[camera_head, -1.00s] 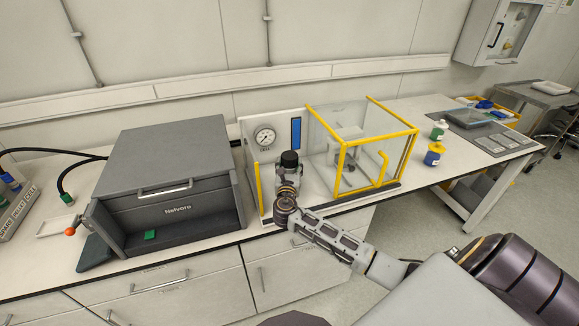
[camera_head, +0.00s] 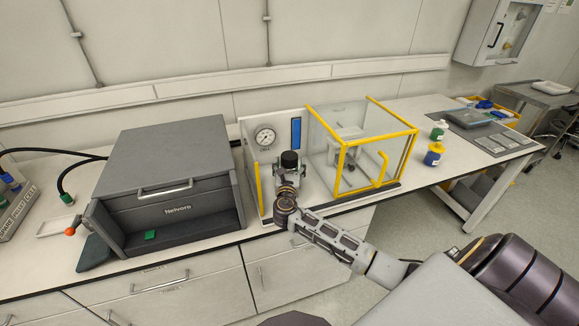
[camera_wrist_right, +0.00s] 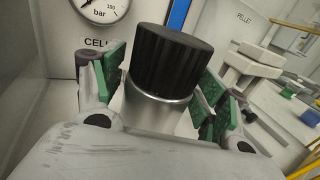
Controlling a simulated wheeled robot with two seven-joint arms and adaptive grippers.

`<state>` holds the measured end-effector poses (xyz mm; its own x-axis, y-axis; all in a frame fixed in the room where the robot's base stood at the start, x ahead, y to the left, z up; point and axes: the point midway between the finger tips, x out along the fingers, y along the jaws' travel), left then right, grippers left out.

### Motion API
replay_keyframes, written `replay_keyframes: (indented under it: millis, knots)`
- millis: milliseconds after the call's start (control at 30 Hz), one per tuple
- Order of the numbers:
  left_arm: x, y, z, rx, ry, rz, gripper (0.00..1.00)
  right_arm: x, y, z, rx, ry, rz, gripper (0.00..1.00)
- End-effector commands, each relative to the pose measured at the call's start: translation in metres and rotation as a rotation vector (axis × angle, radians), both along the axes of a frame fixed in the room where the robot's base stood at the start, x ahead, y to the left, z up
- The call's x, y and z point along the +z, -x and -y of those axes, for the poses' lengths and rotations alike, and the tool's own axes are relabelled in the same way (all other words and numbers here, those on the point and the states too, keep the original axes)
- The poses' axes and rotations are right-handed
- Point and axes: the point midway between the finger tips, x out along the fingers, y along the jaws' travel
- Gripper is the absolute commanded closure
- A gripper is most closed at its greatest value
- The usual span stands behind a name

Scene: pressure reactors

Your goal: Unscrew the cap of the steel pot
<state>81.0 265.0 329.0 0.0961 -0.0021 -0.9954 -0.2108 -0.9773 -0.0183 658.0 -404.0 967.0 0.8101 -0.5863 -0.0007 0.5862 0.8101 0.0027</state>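The steel pot (camera_wrist_right: 157,108) stands upright with a black ribbed cap (camera_wrist_right: 172,60) on top. In the head view the cap (camera_head: 290,160) shows in the open-fronted bay under the pressure gauge, just left of the yellow-framed clear box. My right gripper (camera_wrist_right: 162,88) has green-padded fingers on both sides of the pot. They are open, with a narrow gap at the left and little or no visible gap at the right. In the head view the right gripper (camera_head: 288,182) reaches the pot from the front and hides its lower body. My left gripper is not in view.
The yellow-framed clear box (camera_head: 360,150) stands close at the right. A pressure gauge (camera_head: 265,136) is on the panel behind. A large grey unit (camera_head: 165,180) stands at the left.

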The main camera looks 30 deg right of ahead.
Motion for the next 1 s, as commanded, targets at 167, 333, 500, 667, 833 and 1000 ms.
replay_keyframes:
  millis: [167, 333, 500, 667, 833, 1000]
  knots:
    - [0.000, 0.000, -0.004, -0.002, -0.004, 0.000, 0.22, 0.000, 0.000, 0.000, 0.000, 0.000, 0.000, 0.21]
    - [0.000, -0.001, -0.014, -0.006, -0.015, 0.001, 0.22, 0.000, 0.000, 0.000, 0.000, 0.000, 0.000, 0.21]
    - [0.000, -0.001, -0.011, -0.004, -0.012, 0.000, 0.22, 0.000, 0.004, -0.003, 0.001, -0.001, -0.001, 0.21]
    - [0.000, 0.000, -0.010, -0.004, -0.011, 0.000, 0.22, -0.001, 0.013, -0.010, 0.001, -0.001, -0.001, 0.21]
    - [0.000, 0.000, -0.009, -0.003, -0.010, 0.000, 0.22, -0.001, 0.029, -0.021, 0.001, 0.000, -0.001, 0.21]
    - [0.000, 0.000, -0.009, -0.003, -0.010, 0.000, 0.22, -0.001, 0.048, -0.035, 0.001, -0.002, -0.001, 0.21]
